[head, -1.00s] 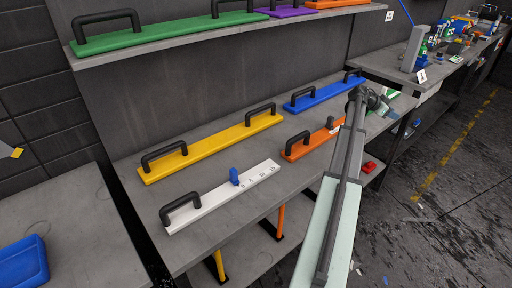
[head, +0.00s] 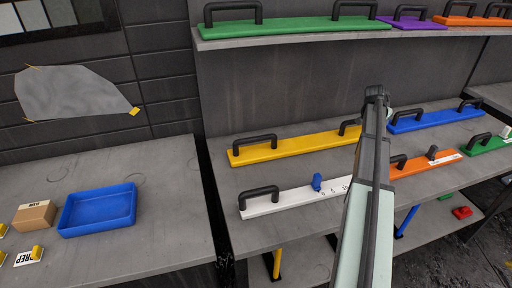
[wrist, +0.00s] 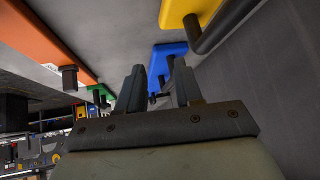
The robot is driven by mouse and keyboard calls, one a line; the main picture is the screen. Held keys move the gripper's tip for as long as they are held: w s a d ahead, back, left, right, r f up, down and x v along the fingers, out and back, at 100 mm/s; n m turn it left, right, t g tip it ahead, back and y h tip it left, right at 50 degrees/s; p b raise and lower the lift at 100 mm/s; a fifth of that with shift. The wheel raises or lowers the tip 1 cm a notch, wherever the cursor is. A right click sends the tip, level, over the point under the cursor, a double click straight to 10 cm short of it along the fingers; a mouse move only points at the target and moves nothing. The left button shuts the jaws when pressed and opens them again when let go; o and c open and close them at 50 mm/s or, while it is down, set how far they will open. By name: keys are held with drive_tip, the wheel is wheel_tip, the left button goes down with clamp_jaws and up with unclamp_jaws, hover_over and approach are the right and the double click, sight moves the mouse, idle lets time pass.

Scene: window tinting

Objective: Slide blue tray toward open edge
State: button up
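The blue tray (head: 97,211) is a shallow, empty rectangular tray on the grey table (head: 160,232) at the left of the head view. It lies flat, near the middle of the table's depth. My gripper is in the wrist view (wrist: 158,88), with its two fingers apart and nothing between them. In the head view my arm reaches up over the middle bench, well to the right of the tray. The fingertips are hard to make out there. The tray is not in the wrist view.
A brown box (head: 35,214) stands just left of the tray, with yellow-handled tools (head: 30,256) in front of it. The table right of the tray is clear. A gap separates it from the bench with yellow (head: 290,147), white (head: 290,201), orange and blue handled bars. A shelf (head: 300,38) runs above.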

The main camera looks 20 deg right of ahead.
drive_tip(key=w+a+r+n+t+y, duration=0.15)
drive_tip(key=w+a, duration=0.35)
drive_tip(key=a, duration=0.5)
drive_tip(key=w+a+n+t+y, duration=0.1)
drive_tip(key=w+a+n+y, duration=0.2)
drive_tip(key=a, duration=0.7)
drive_tip(key=w+a+r+n+t+y, duration=0.1)
drive_tip(key=w+a+n+t, duration=0.15)
drive_tip(key=w+a, duration=0.5)
drive_tip(key=a+r+n+y, duration=0.2)
drive_tip(key=a+n+y, duration=0.15)
drive_tip(key=a, duration=1.25)
drive_tip(key=a+r+n+y, duration=0.2)
drive_tip(key=a+n, duration=0.2)
drive_tip(key=a, duration=1.3)
drive_tip(key=s+a+f+n+g, duration=0.1)
drive_tip(key=s+a+n+g, duration=0.3)
drive_tip(key=a, duration=0.9)
drive_tip(key=s+a+n+g, duration=0.1)
drive_tip(key=s+a+n, duration=0.45)
drive_tip(key=a, duration=0.85)
drive_tip(key=s+a+r+n+g+h, duration=0.1)
drive_tip(key=s+a+n+g+h, duration=0.2)
drive_tip(key=s+a+n, duration=0.6)
drive_tip(key=s+a, duration=1)
drive_tip(key=s, duration=0.3)
drive_tip(key=shift+a+r+h, duration=0.15)
drive_tip(key=shift+a+h, duration=0.15)
drive_tip(key=shift+a, duration=0.05)
